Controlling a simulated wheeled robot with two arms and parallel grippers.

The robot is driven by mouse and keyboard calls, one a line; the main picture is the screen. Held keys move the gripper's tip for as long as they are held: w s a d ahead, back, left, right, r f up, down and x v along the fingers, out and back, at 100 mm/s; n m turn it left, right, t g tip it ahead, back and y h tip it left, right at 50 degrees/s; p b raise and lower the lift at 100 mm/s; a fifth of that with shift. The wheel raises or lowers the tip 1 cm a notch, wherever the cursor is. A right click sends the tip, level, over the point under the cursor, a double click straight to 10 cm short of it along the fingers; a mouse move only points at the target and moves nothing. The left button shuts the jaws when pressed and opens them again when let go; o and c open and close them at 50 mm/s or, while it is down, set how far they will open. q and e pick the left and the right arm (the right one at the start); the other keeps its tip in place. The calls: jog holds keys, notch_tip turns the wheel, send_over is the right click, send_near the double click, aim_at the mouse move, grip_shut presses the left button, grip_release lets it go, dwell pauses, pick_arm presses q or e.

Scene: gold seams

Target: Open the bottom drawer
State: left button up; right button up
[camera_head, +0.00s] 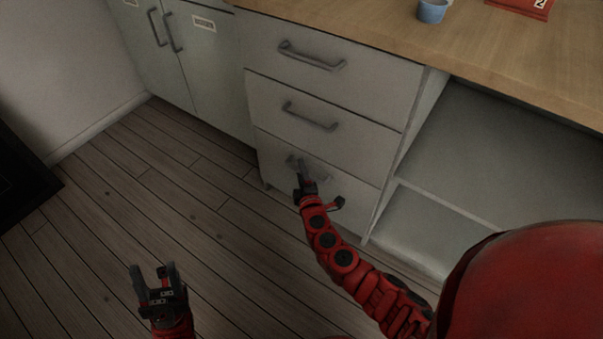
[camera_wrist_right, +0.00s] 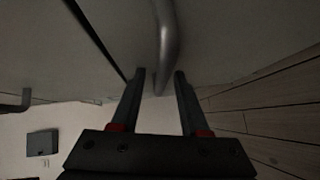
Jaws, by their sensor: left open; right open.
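The bottom drawer (camera_head: 342,190) is the lowest of three stacked drawers in the pale cabinet and looks closed. Its grey bar handle (camera_head: 292,160) is partly covered by my right gripper (camera_head: 299,177) in the head view. In the right wrist view, my right gripper (camera_wrist_right: 160,80) is open, with the handle (camera_wrist_right: 167,45) running between and beyond its two fingertips. I cannot tell whether the fingers touch it. My left gripper (camera_head: 152,275) is open and empty, above the floor at the lower left, well away from the drawer.
The middle drawer (camera_head: 350,140) and top drawer (camera_head: 370,85) above are closed. A wooden countertop (camera_head: 470,55) carries a blue cup (camera_head: 432,12) and a red item (camera_head: 522,6). Open shelving (camera_head: 480,150) stands to the right. The wooden floor (camera_head: 150,190) at left is clear.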

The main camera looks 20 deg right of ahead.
grip_shut()
dwell(1.4)
